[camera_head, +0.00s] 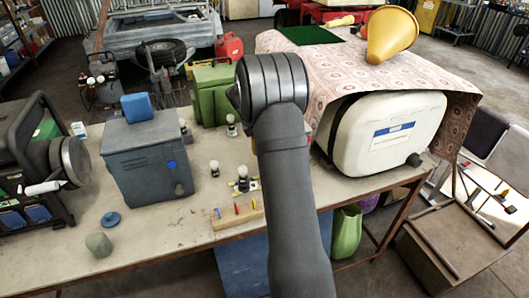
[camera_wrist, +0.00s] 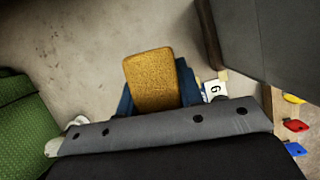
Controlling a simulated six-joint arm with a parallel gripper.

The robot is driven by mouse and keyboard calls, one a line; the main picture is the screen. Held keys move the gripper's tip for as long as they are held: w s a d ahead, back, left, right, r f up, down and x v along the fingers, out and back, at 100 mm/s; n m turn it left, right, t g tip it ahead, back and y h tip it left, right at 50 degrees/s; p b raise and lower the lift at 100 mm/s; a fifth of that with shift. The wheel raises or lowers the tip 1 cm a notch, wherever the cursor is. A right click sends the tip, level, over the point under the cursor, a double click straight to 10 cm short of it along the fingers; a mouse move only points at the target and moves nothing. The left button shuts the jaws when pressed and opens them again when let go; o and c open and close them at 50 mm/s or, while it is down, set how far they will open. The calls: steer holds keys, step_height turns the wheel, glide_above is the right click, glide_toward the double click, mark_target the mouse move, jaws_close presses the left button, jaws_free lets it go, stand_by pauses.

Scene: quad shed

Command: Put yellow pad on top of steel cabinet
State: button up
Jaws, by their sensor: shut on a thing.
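The yellow pad (camera_wrist: 160,75), a flat textured block with rounded corners, is held in my gripper (camera_wrist: 157,95) in the wrist view. Blue finger parts show on either side of it, with bare tabletop beyond. The steel cabinet (camera_head: 148,160) is a grey-blue box with louvres, upright on the table at the left in the head view. A blue block (camera_head: 137,107) lies on its top. In the head view my arm hides my gripper and the pad. A grey surface at the upper right of the wrist view may be the cabinet's side.
A green can (camera_head: 212,95) stands behind my arm, and a white canister (camera_head: 385,135) stands to the right. A generator (camera_head: 35,165) is at the left. The table's front left is mostly clear.

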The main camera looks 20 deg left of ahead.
step_height(320, 180, up, 2)
steer(key=shift+r, duration=0.15)
steer(key=s+a+r, duration=0.5)
steer(key=s+r, duration=0.1)
steer(key=r, duration=0.3)
steer(key=s+a+r+n, duration=0.1)
steer(key=s+a+r, duration=0.3)
steer(key=s+r, duration=0.3)
steer(key=s+a+r, duration=0.5)
steer(key=r, duration=0.5)
glide_above(160, 131)
steer(key=s, duration=0.1)
steer(key=f, duration=0.6)
steer(key=shift+a+f, duration=0.2)
steer(key=shift+a, duration=0.2)
steer(key=shift+s+a+f, duration=0.2)
steer(key=shift+a+f, duration=0.05)
steer(key=shift+f, duration=1.9)
steer(key=shift+f, duration=0.1)
